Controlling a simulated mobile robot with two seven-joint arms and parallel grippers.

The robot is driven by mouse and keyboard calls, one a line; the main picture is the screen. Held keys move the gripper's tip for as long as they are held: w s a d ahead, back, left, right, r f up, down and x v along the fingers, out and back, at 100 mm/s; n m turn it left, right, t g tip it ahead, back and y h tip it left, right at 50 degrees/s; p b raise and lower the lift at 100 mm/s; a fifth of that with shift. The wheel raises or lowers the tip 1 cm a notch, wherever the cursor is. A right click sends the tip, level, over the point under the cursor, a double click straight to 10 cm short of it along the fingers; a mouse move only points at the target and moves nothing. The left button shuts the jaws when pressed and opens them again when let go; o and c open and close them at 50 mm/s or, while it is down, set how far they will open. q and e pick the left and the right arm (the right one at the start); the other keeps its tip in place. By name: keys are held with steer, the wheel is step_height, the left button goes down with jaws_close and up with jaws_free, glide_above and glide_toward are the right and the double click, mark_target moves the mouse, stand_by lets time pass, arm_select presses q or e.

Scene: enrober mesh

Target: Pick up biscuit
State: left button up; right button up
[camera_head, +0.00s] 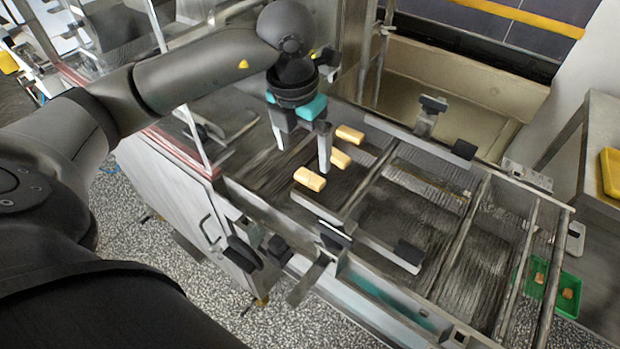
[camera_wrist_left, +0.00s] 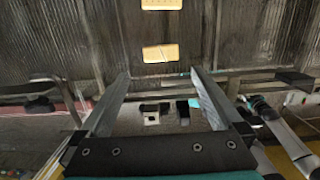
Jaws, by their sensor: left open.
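Three golden biscuits lie on the dark mesh belt in the head view: a back one (camera_head: 350,134), a middle one (camera_head: 339,159) partly behind a finger, and a front one (camera_head: 310,179). My left gripper (camera_head: 303,160) is above the belt at their left, fingers pointing down, open with nothing between them. In the left wrist view, the spread fingers (camera_wrist_left: 158,90) frame the lower part of the picture. One biscuit (camera_wrist_left: 160,53) lies beyond the fingertips, and another (camera_wrist_left: 161,4) is cut off by the top edge. My right gripper is not in view.
Metal rails and black-ended brackets (camera_head: 408,256) cross the belt (camera_head: 455,250) to the right of the biscuits. A clear panel edge (camera_head: 195,140) stands left of the gripper. A green tray (camera_head: 570,305) with small brown pieces is at the far right.

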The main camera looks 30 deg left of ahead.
mark_target(310, 177)
arm_select(q)
steer(key=f, duration=0.2)
steer(key=w+f, duration=0.1)
steer(key=f, duration=0.4)
steer(key=shift+w+d+f, duration=0.15)
steer(key=shift+w+f, duration=0.05)
steer(key=shift+f, duration=0.1)
steer(key=c, duration=0.9)
